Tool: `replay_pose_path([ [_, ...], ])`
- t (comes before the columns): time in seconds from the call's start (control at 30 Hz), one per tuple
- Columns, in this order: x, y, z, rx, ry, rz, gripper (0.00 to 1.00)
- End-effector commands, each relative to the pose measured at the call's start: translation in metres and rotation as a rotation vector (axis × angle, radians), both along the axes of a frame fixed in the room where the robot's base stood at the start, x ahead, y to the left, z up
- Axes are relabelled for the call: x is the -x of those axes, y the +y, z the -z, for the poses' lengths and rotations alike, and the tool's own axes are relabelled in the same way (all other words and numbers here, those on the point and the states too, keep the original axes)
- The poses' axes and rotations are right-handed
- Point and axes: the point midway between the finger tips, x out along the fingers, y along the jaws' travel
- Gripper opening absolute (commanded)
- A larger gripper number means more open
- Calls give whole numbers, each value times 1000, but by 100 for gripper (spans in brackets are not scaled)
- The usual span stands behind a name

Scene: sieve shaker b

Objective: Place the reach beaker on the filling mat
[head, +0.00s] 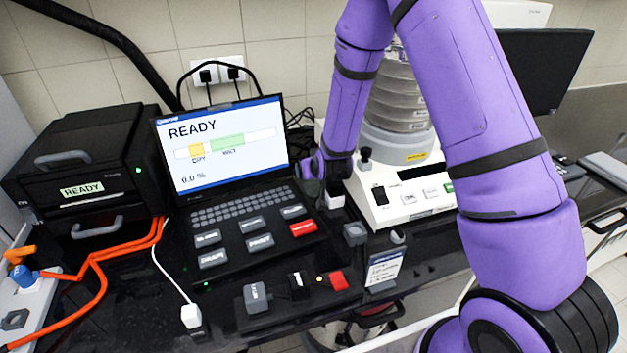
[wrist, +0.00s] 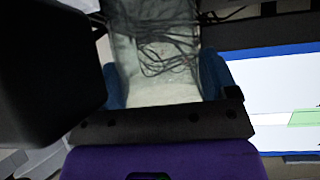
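A clear, see-through vessel (wrist: 160,55), which looks like the reach beaker, fills the middle of the wrist view, with cables showing through it. The blue fingers of my gripper (wrist: 163,80) lie against its left and right sides, closed on it. In the head view my purple arm comes down between the laptop and the sieve shaker, and the fingers and beaker cannot be made out there. I cannot pick out the filling mat in either view.
The laptop (head: 225,140) showing READY stands left of my wrist; its screen (wrist: 285,95) fills the right of the wrist view. The sieve shaker (head: 405,195) stands close on the right. A black box (head: 90,160), orange cables (head: 95,270) and a small sign (head: 384,268) are also on the bench.

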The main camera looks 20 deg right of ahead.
Motion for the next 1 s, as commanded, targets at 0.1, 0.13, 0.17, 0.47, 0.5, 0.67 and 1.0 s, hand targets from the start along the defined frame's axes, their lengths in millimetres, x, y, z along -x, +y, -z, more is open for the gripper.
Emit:
replay_pose_path([
  [0.1, 0, 0, 0, 0, 0, 0, 51],
  [0.13, 0, 0, 0, 0, 0, 0, 44],
  [0.17, 0, 0, 0, 0, 0, 0, 44],
  [0.47, 0, 0, -2, 0, -1, 0, 40],
  [0.5, 0, 0, -3, 0, -1, 0, 40],
  [0.67, 0, 0, -15, 0, -2, 0, 40],
  [1.0, 0, 1, -61, 0, -4, -1, 40],
])
